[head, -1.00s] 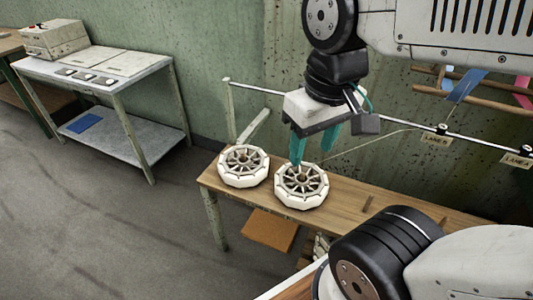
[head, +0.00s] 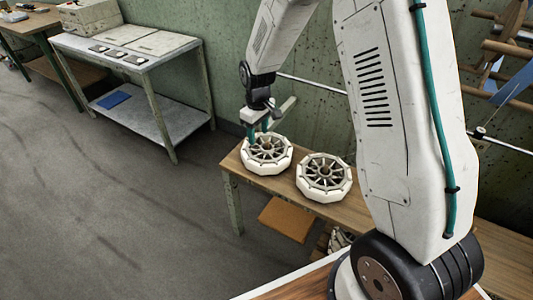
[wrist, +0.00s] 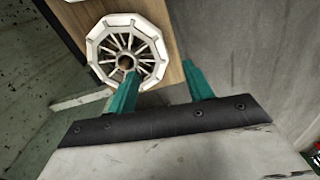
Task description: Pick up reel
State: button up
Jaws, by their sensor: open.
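Two white many-sided spoked reels rest flat on the wooden bench. The left reel (head: 266,155) is near the bench's left end, and the right reel (head: 324,177) is beside it. My gripper (head: 258,137), with teal fingers, is over the back of the left reel in the head view; contact cannot be told.
The bench (head: 230,160) has its left edge close to the left reel. A rail (head: 310,83) runs along the green wall behind. An orange-brown board (head: 287,217) and part of another reel (head: 340,240) are below the bench. A grey table (head: 140,65) stands at the left.

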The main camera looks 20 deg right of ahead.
jog(key=n, duration=0.1)
send_over(255, 160)
notch_tip(255, 160, down, 10)
jog(key=shift+s+f, duration=0.1)
jog(key=shift+f, duration=0.15)
notch_tip(255, 160, down, 8)
grip_shut()
